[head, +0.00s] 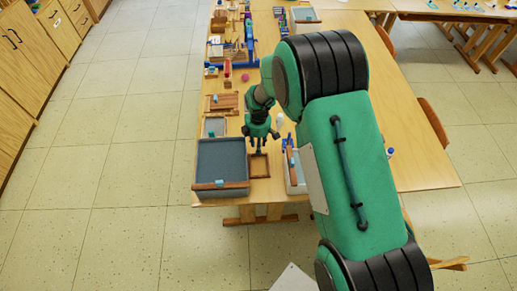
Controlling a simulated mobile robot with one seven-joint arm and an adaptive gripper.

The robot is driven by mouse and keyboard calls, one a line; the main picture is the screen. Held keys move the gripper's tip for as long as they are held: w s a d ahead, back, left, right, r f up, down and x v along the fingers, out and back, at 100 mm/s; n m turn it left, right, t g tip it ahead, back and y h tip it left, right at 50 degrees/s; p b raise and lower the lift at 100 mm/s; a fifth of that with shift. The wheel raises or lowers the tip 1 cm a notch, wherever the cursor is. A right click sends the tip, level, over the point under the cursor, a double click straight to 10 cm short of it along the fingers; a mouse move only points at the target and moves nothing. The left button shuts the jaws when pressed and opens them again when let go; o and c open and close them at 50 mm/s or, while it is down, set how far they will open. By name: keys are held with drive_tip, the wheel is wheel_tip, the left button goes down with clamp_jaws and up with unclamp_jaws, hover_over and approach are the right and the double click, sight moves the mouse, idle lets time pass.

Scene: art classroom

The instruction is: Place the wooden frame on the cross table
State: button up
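A small brown wooden frame (260,168) lies near the front edge of the long table, between a large grey tray and a white-sided container. A small teal piece shows at its far edge. My gripper (259,143) is just beyond and above this frame, pointing down, with its fingers spread apart. I cannot tell whether it touches the teal piece. Another brown wooden piece (222,103) lies farther back on the left side of the table. A table running crosswise (455,15) shows at the top right, apparently the cross table.
The long table (410,160) holds a large grey tray (222,160), a smaller grey tray (214,127), a white-sided container (292,175) and many art items at the back. Orange chairs (433,122) stand along its right side. Wooden cabinets (25,75) line the left; the floor between is clear.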

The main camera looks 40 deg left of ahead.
wheel_tip(320, 180, up, 7)
drive_tip(key=shift+p, duration=0.3)
drive_tip(key=shift+r, duration=0.1)
idle(0.9)
